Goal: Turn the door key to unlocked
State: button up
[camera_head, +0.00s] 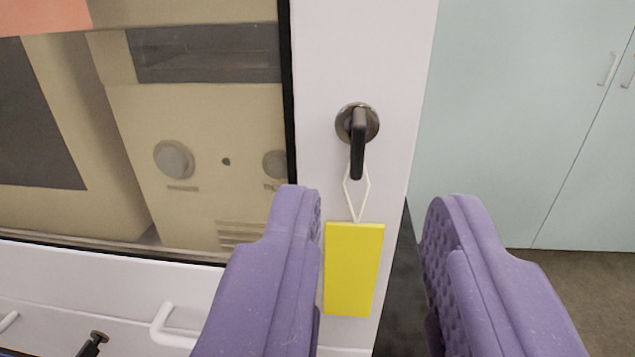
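A dark key (358,150) sits in a round metal lock plate (345,122) on a white door frame (392,70). The key's grip hangs straight down. A yellow tag (352,270) hangs below the key on a thin white cord (348,195). My gripper (375,210) is open and empty, with two purple fingers. The left finger stands just left of the tag and the right finger is well to its right. The key is above the fingertips in the picture and no contact shows. Whether the lock is locked cannot be told from the plate.
A window (200,120) left of the lock shows beige machines behind glass. A white handle (172,328) and a small black part (92,343) are at lower left. Pale green cabinets (510,110) stand at right above a brown floor (600,290).

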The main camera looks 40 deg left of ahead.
aim_at(360, 141)
jog(key=b+x, duration=0.1)
jog(key=x, duration=0.4)
jog(key=shift+w+a, duration=0.15)
jog(key=shift+a, duration=0.15)
jog(key=shift+w+a, duration=0.4)
jog(key=shift+w, duration=0.15)
jog(key=shift+r, duration=0.1)
jog(key=shift+c, duration=0.2)
grip_shut()
